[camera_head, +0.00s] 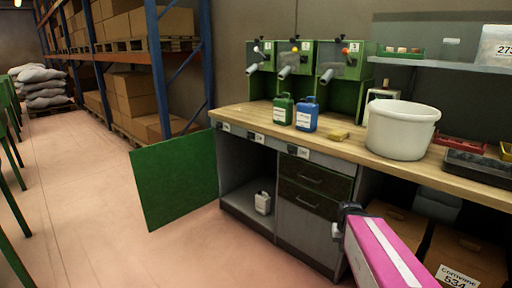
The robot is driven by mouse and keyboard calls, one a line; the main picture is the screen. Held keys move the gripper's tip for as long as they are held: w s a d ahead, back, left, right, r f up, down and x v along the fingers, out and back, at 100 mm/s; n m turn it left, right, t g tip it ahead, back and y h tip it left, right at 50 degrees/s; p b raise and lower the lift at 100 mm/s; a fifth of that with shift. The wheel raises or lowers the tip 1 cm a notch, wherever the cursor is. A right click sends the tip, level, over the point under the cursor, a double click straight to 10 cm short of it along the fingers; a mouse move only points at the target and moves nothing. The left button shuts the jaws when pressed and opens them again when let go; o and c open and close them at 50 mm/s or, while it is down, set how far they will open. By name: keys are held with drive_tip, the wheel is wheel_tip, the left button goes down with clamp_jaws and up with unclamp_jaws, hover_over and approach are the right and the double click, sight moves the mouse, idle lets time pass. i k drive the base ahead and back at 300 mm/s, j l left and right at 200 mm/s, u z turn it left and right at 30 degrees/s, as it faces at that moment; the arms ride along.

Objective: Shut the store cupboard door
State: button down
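The store cupboard door (175,181) is a flat green panel at the left end of the workbench. It stands wide open, swung out to the left over the floor. The cupboard (240,170) behind it is grey inside, and a small white canister (263,203) stands in its lower part. My gripper (344,218) is at the lower right, in front of the bench's right part. It is dark and small at the end of my pink arm, and well apart from the door. Its fingers are not clear enough to tell whether they are open or shut.
Drawers and a grey panel (304,228) lie between the cupboard and my gripper. Cardboard boxes (465,255) stand under the bench at right. The bench top (250,118) carries a green can, a blue can and a white bucket (402,130). The floor (110,240) at left is clear.

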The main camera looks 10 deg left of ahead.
sight(175, 178)
drive_tip(key=i+j, duration=0.1)
drive_tip(key=j, duration=0.3)
drive_tip(key=i+j, duration=0.1)
drive_tip(key=j, duration=0.35)
drive_tip(key=i+j, duration=0.15)
drive_tip(key=j, duration=0.25)
drive_tip(key=i+j, duration=0.1)
drive_tip(key=j, duration=0.3)
drive_tip(key=i+j+u, duration=0.1)
drive_tip(key=j, duration=0.35)
drive_tip(key=i+j, duration=0.15)
drive_tip(key=j, duration=0.25)
drive_tip(key=j+u, duration=0.1)
drive_tip(key=j, duration=2.6)
drive_tip(key=i+l, duration=0.1)
drive_tip(key=l, duration=0.35)
drive_tip(key=i, duration=0.05)
